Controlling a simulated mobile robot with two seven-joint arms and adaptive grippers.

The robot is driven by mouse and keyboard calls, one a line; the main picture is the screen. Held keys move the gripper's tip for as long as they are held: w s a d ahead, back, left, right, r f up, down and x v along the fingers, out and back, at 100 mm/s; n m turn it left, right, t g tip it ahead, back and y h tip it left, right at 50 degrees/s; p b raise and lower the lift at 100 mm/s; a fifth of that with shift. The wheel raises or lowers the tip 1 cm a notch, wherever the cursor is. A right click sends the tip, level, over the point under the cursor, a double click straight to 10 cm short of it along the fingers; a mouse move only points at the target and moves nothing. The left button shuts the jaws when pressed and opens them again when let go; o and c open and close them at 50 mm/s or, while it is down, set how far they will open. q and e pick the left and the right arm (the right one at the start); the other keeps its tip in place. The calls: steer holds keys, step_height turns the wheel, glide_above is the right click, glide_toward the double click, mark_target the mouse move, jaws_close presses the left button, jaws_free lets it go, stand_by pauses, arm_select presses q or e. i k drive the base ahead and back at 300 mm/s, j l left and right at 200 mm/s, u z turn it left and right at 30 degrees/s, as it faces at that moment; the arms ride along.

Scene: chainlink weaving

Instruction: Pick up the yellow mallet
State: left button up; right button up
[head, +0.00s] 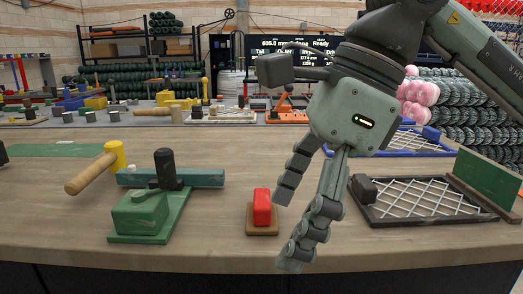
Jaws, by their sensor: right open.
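The yellow mallet (115,154) lies on the wooden bench at the left. Its yellow head is at the upper right and its tan wooden handle (90,174) points to the lower left. The head is close beside the left end of a dark teal bar; I cannot tell if they touch. My right gripper (286,228) is open and empty, with its fingers pointing down near the bench's front edge. It is well to the right of the mallet, just right of a red block. My left gripper is not in view.
A green vise-like tool (140,213) with a black knob stands right of the mallet, below the teal bar (200,178). A red block (262,207) sits on a brown base. A framed mesh panel (415,202) lies at the right. The bench (225,240) has free room in front.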

mark_target(114, 158)
steer(key=k, duration=1)
